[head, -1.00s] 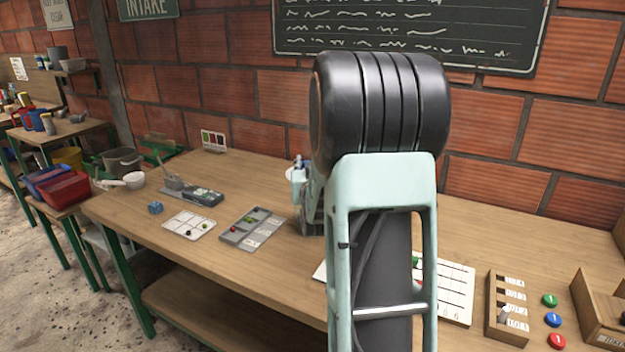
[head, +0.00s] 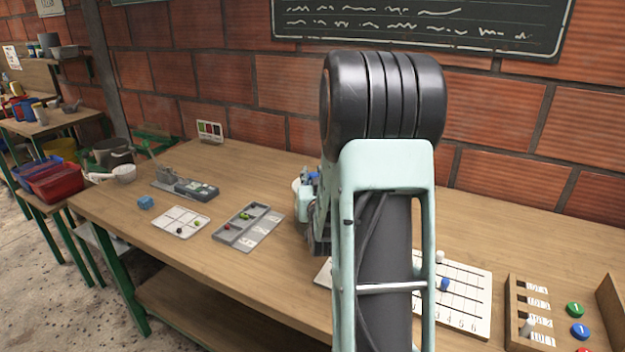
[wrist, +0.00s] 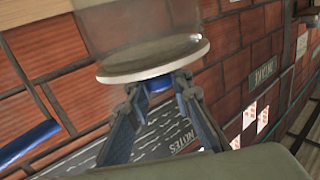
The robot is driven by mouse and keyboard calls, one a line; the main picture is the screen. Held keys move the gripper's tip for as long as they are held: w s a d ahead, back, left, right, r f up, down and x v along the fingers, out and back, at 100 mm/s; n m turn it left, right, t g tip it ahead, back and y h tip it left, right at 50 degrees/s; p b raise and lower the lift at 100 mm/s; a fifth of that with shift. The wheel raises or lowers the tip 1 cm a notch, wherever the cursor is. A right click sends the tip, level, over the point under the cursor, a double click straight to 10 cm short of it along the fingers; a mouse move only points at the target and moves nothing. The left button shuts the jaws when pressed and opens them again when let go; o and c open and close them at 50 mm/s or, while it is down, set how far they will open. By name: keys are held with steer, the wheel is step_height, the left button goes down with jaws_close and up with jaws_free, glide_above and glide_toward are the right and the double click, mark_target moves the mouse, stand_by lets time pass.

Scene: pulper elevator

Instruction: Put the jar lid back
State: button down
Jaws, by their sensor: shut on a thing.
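In the wrist view my gripper (wrist: 160,88) is shut on a small blue knob (wrist: 158,84). Just beyond the knob is a pale round disc that looks like the jar lid (wrist: 155,62). A clear glass jar (wrist: 140,28) rises from the disc in the picture, cut off by the top edge. The disc and jar look in line, but I cannot tell whether the lid is seated. In the head view my arm hides most of this; only a white curved edge (head: 296,185) and a bit of blue (head: 313,176) show beside my wrist.
A wooden slotted box (head: 515,310) and coloured discs (head: 575,310) are at right. A brick wall backs the bench.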

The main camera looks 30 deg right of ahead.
steer(key=shift+f, duration=0.65)
steer(key=c, duration=1.7)
jaws_free()
steer(key=shift+a, duration=0.1)
steer(key=shift+c, duration=0.2)
